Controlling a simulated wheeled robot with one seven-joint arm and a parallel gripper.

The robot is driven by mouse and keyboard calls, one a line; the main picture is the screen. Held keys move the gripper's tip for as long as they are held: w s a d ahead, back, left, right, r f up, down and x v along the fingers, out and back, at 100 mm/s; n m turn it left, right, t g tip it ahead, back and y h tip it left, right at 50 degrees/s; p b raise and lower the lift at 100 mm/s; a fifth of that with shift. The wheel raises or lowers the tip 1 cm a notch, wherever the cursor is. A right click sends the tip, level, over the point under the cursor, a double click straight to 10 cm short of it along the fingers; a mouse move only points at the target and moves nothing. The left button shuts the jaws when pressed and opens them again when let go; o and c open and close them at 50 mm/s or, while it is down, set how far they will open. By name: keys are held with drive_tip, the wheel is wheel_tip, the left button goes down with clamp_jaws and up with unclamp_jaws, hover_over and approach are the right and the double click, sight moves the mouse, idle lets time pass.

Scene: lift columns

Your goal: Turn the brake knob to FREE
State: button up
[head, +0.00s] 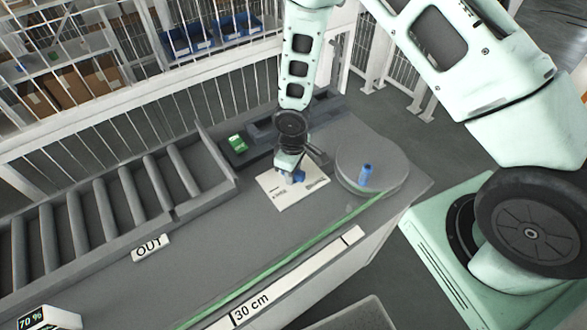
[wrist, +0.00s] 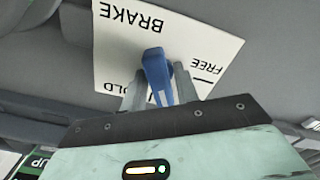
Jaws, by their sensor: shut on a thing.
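The blue brake knob (wrist: 155,68) stands on a white plate (wrist: 120,50) lettered BRAKE, FREE and HOLD, upside down in the wrist view. The FREE word and its mark lie to the right of the knob there; HOLD is partly hidden behind my gripper. My gripper (wrist: 153,85) has its two grey fingers on either side of the knob and is shut on it. In the head view my gripper (head: 290,172) reaches down onto the plate (head: 280,193), and a bit of the blue knob (head: 298,176) shows beside it. The knob's exact pointing direction is hard to tell.
A green item (head: 237,143) lies behind left. A roller conveyor (head: 110,205) is at left, with an OUT sign (head: 151,247) in front.

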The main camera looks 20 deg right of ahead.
drive_tip(key=shift+n, duration=0.3)
drive_tip(key=n+p, duration=0.1)
drive_tip(key=n, duration=0.4)
drive_tip(key=shift+n, duration=0.7)
drive_tip(key=n+p, duration=0.1)
drive_tip(key=n, duration=0.2)
drive_tip(key=shift+r+n, duration=0.1)
drive_tip(key=shift+n, duration=0.9)
drive_tip(key=o, duration=0.6)
drive_tip(key=shift+o, duration=0.2)
